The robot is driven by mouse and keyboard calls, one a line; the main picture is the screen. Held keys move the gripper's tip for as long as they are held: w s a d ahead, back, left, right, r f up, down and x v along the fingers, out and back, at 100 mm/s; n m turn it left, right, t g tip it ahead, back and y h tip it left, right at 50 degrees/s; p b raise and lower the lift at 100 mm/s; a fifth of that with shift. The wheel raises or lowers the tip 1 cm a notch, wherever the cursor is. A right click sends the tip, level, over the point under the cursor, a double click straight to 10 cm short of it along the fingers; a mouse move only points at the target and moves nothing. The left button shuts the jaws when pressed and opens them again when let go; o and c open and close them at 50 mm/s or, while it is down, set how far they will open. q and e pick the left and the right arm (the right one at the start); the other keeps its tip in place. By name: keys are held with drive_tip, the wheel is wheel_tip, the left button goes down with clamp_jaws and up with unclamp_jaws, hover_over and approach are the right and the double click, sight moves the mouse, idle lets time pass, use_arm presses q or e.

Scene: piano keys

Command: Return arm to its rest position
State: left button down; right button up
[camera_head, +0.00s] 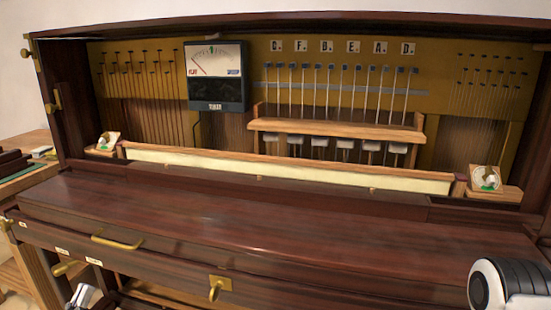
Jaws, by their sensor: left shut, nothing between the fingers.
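My left gripper (84,296) shows only in part at the bottom left edge of the head view, low in front of the piano case. It is shut with nothing between the fingers. Most of my left arm is out of frame. A white and black link of my right arm (510,285) shows at the bottom right, in front of the closed wooden lid (270,225). My right gripper is not in view.
The open upright case holds a tuner dial (215,75), a row of hammers on a wooden rail (340,127) and a long cream strip (280,167). A brass handle (117,242) and a brass latch (216,288) stick out in front. A side table (28,172) stands at left.

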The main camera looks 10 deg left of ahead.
use_arm(q)
drive_tip(key=w+d+f+m+g+h, duration=0.2)
drive_tip(key=d+f+m+g+h, duration=0.15)
drive_tip(key=d, duration=0.35)
drive_tip(key=w+d+f+m+g+h, duration=0.2)
drive_tip(key=w+d+f+g+h, duration=0.15)
drive_tip(key=d, duration=0.35)
drive_tip(key=s+d+f+g+y, duration=0.1)
drive_tip(key=s+d+f+g, duration=0.1)
drive_tip(key=d+f+g, duration=0.55)
drive_tip(key=s+d+f+n+g+y, duration=0.1)
drive_tip(key=s+d+f+g+y, duration=0.15)
drive_tip(key=s+f, duration=0.45)
drive_tip(key=s+d+f+n+g+y, duration=0.2)
drive_tip(key=s+f+g+y, duration=0.15)
drive_tip(key=s+f, duration=0.4)
drive_tip(key=s+a+n+g+y+p, duration=0.2)
drive_tip(key=s+a+n+g+y, duration=0.1)
drive_tip(key=s+a+n+g, duration=0.3)
wheel_tip(320, 180, up, 24)
drive_tip(key=m+t+p, duration=0.1)
drive_tip(key=p, duration=2.4)
drive_tip(key=shift+s+d+r, duration=0.15)
drive_tip(key=shift+d, duration=0.2)
